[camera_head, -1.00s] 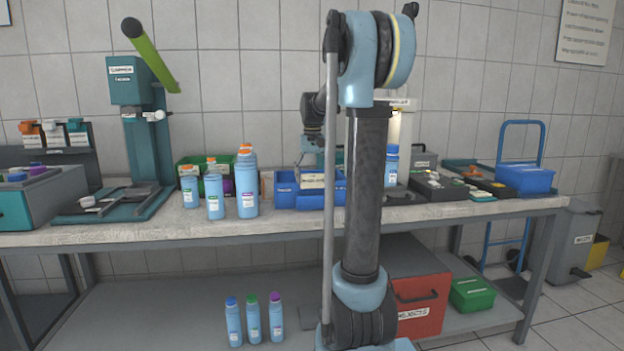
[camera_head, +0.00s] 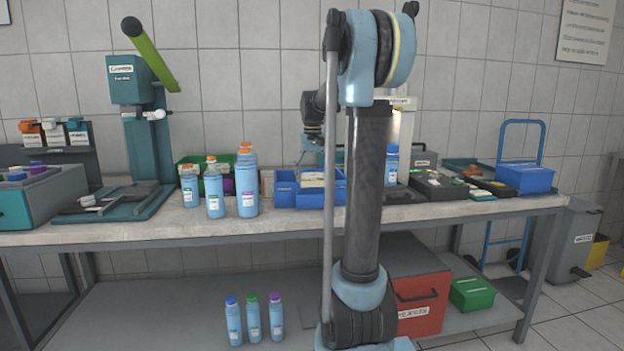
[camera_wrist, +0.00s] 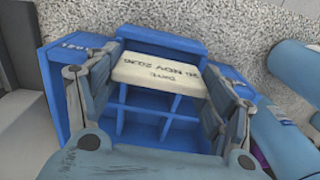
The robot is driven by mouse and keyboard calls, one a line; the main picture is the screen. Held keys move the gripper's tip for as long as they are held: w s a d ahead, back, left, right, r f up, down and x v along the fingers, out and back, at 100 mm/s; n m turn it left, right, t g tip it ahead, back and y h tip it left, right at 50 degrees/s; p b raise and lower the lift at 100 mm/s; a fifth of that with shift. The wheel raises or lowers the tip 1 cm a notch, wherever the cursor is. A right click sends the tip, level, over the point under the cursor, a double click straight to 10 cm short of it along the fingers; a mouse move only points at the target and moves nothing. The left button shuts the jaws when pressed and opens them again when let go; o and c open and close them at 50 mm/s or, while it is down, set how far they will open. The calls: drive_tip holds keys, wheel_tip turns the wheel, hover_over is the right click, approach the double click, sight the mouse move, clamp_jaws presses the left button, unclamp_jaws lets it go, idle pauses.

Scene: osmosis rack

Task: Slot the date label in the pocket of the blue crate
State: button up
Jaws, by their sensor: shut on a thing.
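The date label (camera_wrist: 157,76) is a cream plate with dark print, upside down in the wrist view. My gripper (camera_wrist: 168,84) is shut on it, with one finger at each end. The blue crate (camera_wrist: 162,38) lies beneath, with blue dividers and open compartments visible below the label. In the head view the blue crate (camera_head: 285,197) stands on the bench, and the label (camera_head: 312,180) shows at its upper right part, beside my arm column. The wrist view does not show clearly whether the label touches the crate. I cannot make out the pocket.
Blue bottles with orange caps (camera_head: 246,185) stand just left of the crate. A green crate (camera_head: 190,172) is behind them. Another blue bottle (camera_head: 391,166) and a dark tray (camera_head: 437,187) stand to the right. The bench front edge (camera_head: 280,224) is clear.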

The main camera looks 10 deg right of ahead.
drive_tip(key=o, duration=1.1)
drive_tip(key=shift+c, duration=0.2)
wheel_tip(320, 180, up, 12)
drive_tip(key=shift+f, duration=0.1)
drive_tip(key=s+f+t, duration=0.2)
drive_tip(key=s+f, duration=3)
drive_tip(key=s, duration=0.2)
drive_tip(key=shift+s+n, duration=0.4)
